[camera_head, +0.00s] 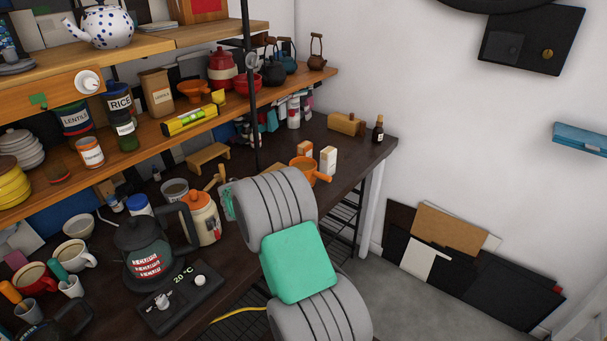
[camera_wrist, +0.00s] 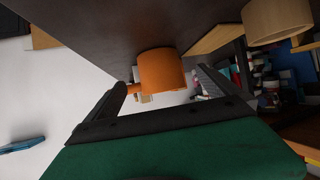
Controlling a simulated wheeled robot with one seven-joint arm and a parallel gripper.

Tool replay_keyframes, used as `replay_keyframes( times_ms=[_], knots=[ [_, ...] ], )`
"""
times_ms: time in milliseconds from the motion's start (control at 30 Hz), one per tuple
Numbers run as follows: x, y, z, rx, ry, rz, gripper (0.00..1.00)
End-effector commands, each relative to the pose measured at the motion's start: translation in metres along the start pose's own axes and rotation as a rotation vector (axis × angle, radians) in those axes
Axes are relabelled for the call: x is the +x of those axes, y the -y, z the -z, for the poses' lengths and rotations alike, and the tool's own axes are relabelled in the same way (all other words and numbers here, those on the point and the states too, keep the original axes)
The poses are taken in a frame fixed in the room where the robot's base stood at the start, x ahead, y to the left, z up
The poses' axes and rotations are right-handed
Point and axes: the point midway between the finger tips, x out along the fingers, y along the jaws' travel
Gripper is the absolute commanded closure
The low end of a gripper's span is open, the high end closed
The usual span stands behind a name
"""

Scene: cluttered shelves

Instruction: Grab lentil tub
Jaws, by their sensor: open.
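An orange pot (camera_wrist: 160,70) shows beyond the fingers. In the head view my arm stands in front of the worktop, well right of the tub, and hides my fingers.
The middle shelf (camera_head: 285,88) is crowded. A small orange-white tub (camera_head: 90,152) and a dark green jar (camera_head: 126,135) stand close by the lentil tub. A black upright (camera_head: 247,60) stands between it and my arm. A kettle (camera_head: 147,248) and cups fill the worktop below.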

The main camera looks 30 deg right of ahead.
Motion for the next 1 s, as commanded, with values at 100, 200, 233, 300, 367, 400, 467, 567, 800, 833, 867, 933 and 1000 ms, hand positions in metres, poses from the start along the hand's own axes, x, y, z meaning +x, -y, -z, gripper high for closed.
replay_keyframes(
  times_ms=[100, 200, 233, 300, 367, 400, 467, 567, 800, 833, 867, 933, 1000],
  knots=[
    [0.024, -0.002, -0.003, 0.017, -0.069, -0.024, 0.00],
    [0.036, -0.003, -0.001, 0.023, -0.088, -0.029, 0.00],
    [0.041, -0.003, -0.001, 0.023, -0.089, -0.030, 0.00],
    [0.050, -0.004, 0.000, 0.023, -0.088, -0.031, 0.00],
    [0.057, -0.004, 0.001, 0.023, -0.087, -0.030, 0.00],
    [0.062, -0.004, 0.002, 0.021, -0.086, -0.029, 0.00],
    [0.070, -0.004, 0.003, 0.021, -0.086, -0.030, 0.00],
    [0.086, -0.004, 0.004, 0.021, -0.085, -0.030, 0.00],
    [0.106, -0.003, 0.004, 0.020, -0.086, -0.027, 0.00],
    [0.106, -0.003, 0.004, 0.019, -0.086, -0.027, 0.00],
    [0.106, -0.003, 0.004, 0.019, -0.085, -0.027, 0.00],
    [0.105, -0.003, 0.004, 0.019, -0.085, -0.027, 0.00],
    [0.105, -0.003, 0.004, 0.019, -0.085, -0.027, 0.06]
  ],
)
